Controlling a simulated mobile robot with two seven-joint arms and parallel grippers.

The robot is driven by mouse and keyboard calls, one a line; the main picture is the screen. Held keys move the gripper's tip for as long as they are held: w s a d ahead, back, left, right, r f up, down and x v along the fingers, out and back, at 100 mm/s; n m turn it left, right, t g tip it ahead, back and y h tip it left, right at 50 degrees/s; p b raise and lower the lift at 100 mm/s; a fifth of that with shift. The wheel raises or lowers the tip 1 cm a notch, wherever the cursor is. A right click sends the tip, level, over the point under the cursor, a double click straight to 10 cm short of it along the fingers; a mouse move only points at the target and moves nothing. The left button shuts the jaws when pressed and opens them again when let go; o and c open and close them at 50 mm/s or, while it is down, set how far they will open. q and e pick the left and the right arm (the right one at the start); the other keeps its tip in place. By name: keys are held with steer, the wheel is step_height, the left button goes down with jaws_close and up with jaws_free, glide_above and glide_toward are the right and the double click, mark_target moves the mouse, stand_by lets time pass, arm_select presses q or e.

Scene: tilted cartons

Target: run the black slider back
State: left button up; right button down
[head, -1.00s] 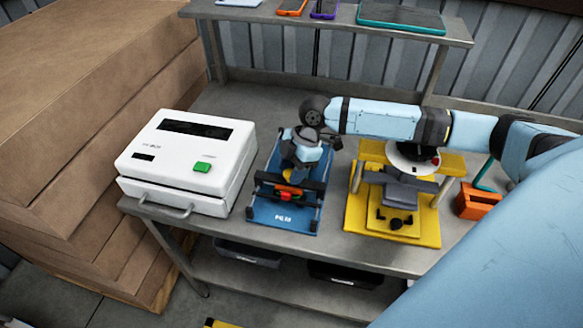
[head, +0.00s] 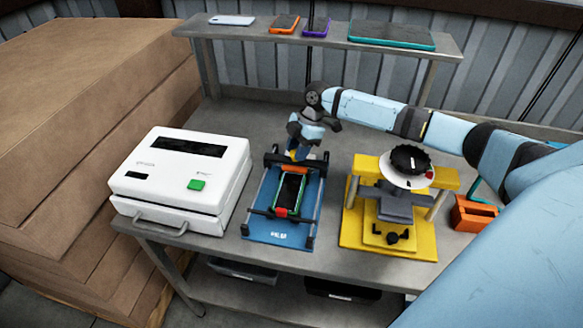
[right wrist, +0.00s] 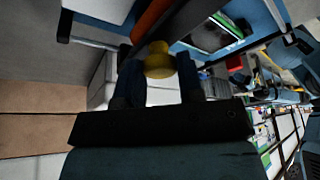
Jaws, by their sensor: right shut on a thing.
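The black slider (head: 272,160) is a crossbar at the back end of a blue fixture (head: 262,230). Its yellow knob (right wrist: 158,62) sits between the two fingers of my right gripper (right wrist: 157,85), which is shut on it. In the head view my right gripper (head: 297,150) stands over the slider from behind and partly hides the knob. A dark phone with a green edge (head: 290,188) lies on the fixture in front of the slider. My left gripper is not in view.
A white machine with a green button (head: 180,180) stands left of the fixture. A yellow press with a black dial (head: 355,225) stands to the right, and an orange holder (head: 472,215) beyond it. A raised shelf (head: 330,36) with several phones runs along the back.

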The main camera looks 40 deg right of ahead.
steer(key=w+d, duration=0.3)
steer(key=shift+w+d+b, duration=0.15)
steer(key=shift+d+b, duration=0.2)
steer(key=shift+d, duration=0.05)
steer(key=shift+d+r, duration=0.15)
steer(key=shift+w, duration=0.1)
steer(key=c, duration=0.9)
jaws_free()
steer(key=shift+o, duration=0.7)
steer(key=b+v, duration=0.1)
steer(key=v, duration=1.2)
steer(key=shift+d+r, duration=0.15)
steer(key=shift+r, duration=0.15)
